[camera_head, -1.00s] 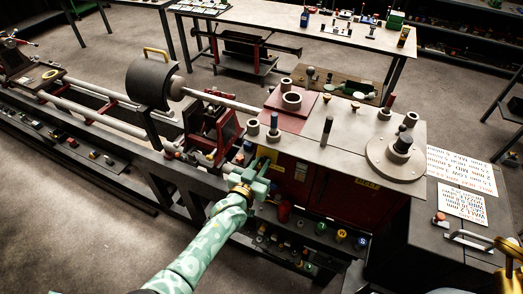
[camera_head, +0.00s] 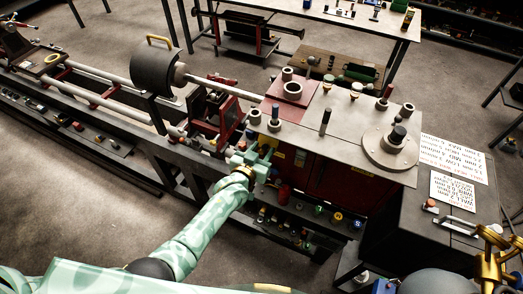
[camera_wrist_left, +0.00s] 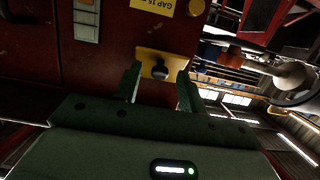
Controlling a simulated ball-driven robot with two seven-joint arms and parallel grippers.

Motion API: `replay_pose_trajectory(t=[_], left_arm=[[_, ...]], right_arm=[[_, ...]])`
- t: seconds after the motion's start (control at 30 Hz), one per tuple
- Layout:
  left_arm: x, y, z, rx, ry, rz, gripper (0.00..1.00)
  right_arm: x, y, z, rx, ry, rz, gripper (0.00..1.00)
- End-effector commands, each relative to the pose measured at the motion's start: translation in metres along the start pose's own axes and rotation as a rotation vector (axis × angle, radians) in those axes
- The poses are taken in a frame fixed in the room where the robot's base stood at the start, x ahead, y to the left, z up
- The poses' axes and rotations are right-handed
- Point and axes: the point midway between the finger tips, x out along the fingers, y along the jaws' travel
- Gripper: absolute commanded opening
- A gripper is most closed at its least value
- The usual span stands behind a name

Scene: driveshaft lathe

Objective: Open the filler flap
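A small yellow plate with a dark round knob (camera_wrist_left: 158,56) is on the dark red front of the lathe cabinet in the left wrist view. It may be the filler flap; I cannot tell for certain. My left gripper (camera_head: 266,155) is at the left end of this red front (camera_head: 340,183) in the head view. In the left wrist view its two dark green fingers (camera_wrist_left: 158,84) are apart, with the plate between and just beyond their tips. Contact cannot be made out. My gold right gripper (camera_head: 492,262) is at the lower right, far from the red front; its fingers are unclear.
A yellow label (camera_wrist_left: 154,6) is above the plate. The grey cabinet top (camera_head: 345,130) carries posts, rings and a round flange (camera_head: 391,147). A shelf of several small parts (camera_head: 300,222) runs below the red front. Written sheets (camera_head: 454,158) lie at the right.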

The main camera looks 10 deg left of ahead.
Motion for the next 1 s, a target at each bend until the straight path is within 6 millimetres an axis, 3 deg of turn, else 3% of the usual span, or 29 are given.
replay_pose_trajectory(t=[0.23,0.37,0.8,1.0], left_arm=[[-0.002,0.0,0.0,0.0,0.0,0.0,0.41],[-0.014,0.0,0.0,0.0,-0.002,0.0,0.41],[-0.126,0.0,0.001,0.0,-0.001,0.0,0.41],[-0.156,0.0,0.001,0.0,-0.001,0.0,0.41]], right_arm=[[-0.001,0.0,0.0,0.0,0.0,0.0,0.36],[-0.005,0.0,0.0,0.0,0.0,0.0,0.36],[-0.015,0.002,-0.001,-0.001,-0.001,0.002,0.36],[-0.013,0.002,-0.001,-0.001,-0.001,0.002,0.36]])
